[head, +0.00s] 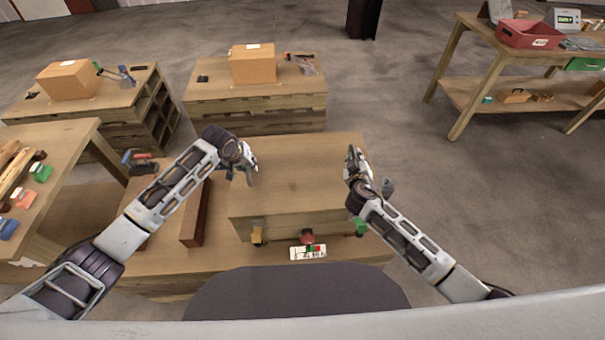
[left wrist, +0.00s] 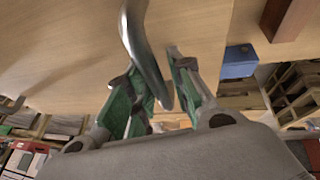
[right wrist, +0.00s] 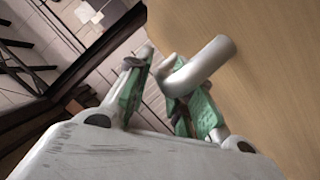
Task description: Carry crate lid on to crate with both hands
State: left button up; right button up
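A light wooden lid (head: 300,180) lies flat and level in the middle of the head view, over the low table in front of me. I cannot tell whether a crate is beneath it. My left gripper (head: 247,160) is at its left side; in the left wrist view its green-padded fingers close around a curved metal handle (left wrist: 140,45). My right gripper (head: 368,178) is at its right side; in the right wrist view its fingers converge on another metal handle (right wrist: 205,62). The handles are hidden by the grippers in the head view.
The low table (head: 150,262) holds a dark brown beam (head: 196,212) left of the lid. Yellow, red (head: 307,236) and green (head: 360,227) items sit along the front. Two back tables carry cardboard boxes (head: 253,64). Open floor (head: 410,160) lies at right.

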pick_arm(q)
jog(key=shift+o, duration=0.4)
jog(key=shift+d, duration=0.1)
pick_arm(e)
jog(key=shift+o, duration=0.5)
jog(key=shift+a, duration=0.1)
pick_arm(q)
jog(key=shift+r, duration=0.15)
jog(key=shift+s+r, duration=0.15)
jog(key=v, duration=1.1)
jog(key=shift+r, duration=0.15)
pick_arm(e)
jog(key=shift+s+a, duration=0.1)
jog(key=shift+s, duration=0.05)
jog(key=shift+v, duration=5.9)
pick_arm(q)
jog(key=shift+s, duration=0.1)
